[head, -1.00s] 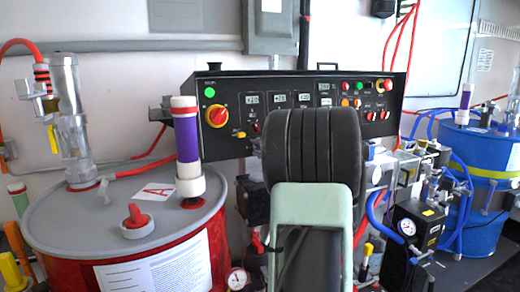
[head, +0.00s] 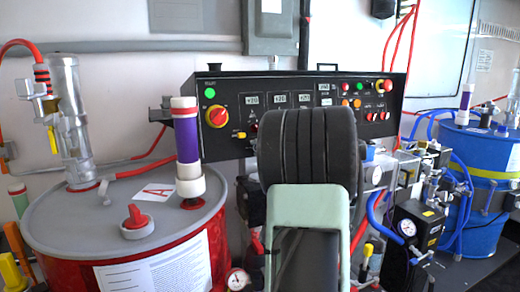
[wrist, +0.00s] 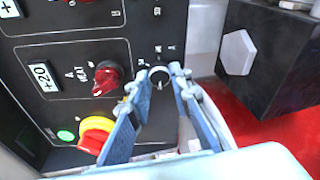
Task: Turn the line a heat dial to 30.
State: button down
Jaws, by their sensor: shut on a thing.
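In the wrist view, a small round black dial (wrist: 159,76) with a pale mark sits on the dark control panel, with tiny scale numbers beside it. It lies beyond a red knob (wrist: 106,77) and the "A HEAT" label (wrist: 74,76). My gripper (wrist: 164,80) is shut on this dial, one blue-grey finger at each side. A display (wrist: 42,78) beside the label reads +20. In the head view my own arm hides the dial and my gripper; the control panel (head: 225,80) stands behind it.
A red and yellow knob (wrist: 97,132) and a green button (wrist: 66,135) sit close to my fingers. A black box with a white hexagon (wrist: 238,54) stands close on the right. A red drum (head: 75,240) is left and a blue drum (head: 490,150) right.

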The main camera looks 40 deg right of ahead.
jog(key=c, duration=1.7)
grip_release()
jog(key=shift+c, duration=0.2)
jog(key=v, duration=1.2)
